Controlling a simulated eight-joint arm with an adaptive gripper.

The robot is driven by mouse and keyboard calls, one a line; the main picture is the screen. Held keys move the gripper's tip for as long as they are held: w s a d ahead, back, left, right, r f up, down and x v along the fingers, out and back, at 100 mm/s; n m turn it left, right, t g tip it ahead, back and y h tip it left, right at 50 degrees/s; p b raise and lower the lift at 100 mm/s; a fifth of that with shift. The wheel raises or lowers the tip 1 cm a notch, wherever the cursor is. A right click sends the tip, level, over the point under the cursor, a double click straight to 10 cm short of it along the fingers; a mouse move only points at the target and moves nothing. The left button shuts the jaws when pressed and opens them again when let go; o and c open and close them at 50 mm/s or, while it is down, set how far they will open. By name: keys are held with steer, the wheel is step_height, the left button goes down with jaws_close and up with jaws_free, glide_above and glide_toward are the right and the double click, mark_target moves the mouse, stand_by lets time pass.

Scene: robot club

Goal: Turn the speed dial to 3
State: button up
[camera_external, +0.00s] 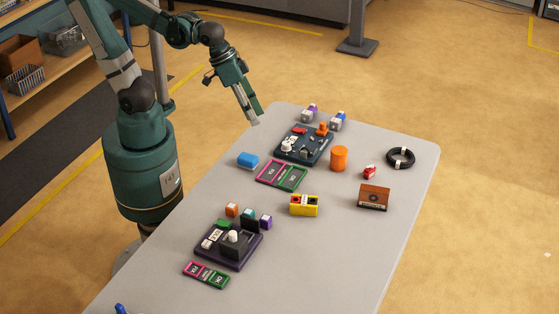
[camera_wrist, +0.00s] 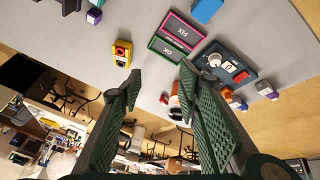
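A navy control board (camera_external: 318,153) lies on the far part of the table, with a white round knob (camera_external: 287,145), a red part (camera_external: 299,130) and an orange part (camera_external: 321,129). The knob also shows in the wrist view (camera_wrist: 214,60). A dark purple board (camera_external: 210,258) nearer the camera carries another white knob (camera_external: 233,236) on a dark block. I cannot tell which knob is the speed dial, and no number setting is readable. My gripper (camera_external: 256,120) hangs above the table's left edge, apart from both boards. Its fingers are spread and empty in the wrist view (camera_wrist: 156,82).
A brown box (camera_external: 374,197) and black cable coil (camera_external: 400,157) lie right. The table's right front is clear.

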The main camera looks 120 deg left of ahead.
steer(key=w+a+f+n+g+p, duration=0.3)
steer(key=w+a+f+n, duration=0.1)
steer(key=a+n, duration=0.4)
steer(key=n+g+p, duration=0.2)
steer(key=n+p, duration=0.2)
steer(key=n, duration=0.5)
glide_above(286, 143)
steer(key=shift+h, duration=0.3)
steer(key=shift+w+a+f, duration=0.1)
steer(key=shift+f, duration=4.35)
steer(key=shift+b, duration=0.3)
steer(key=shift+f+b, duration=0.65)
steer(key=shift+f, duration=3.25)
steer(key=c, duration=0.9)
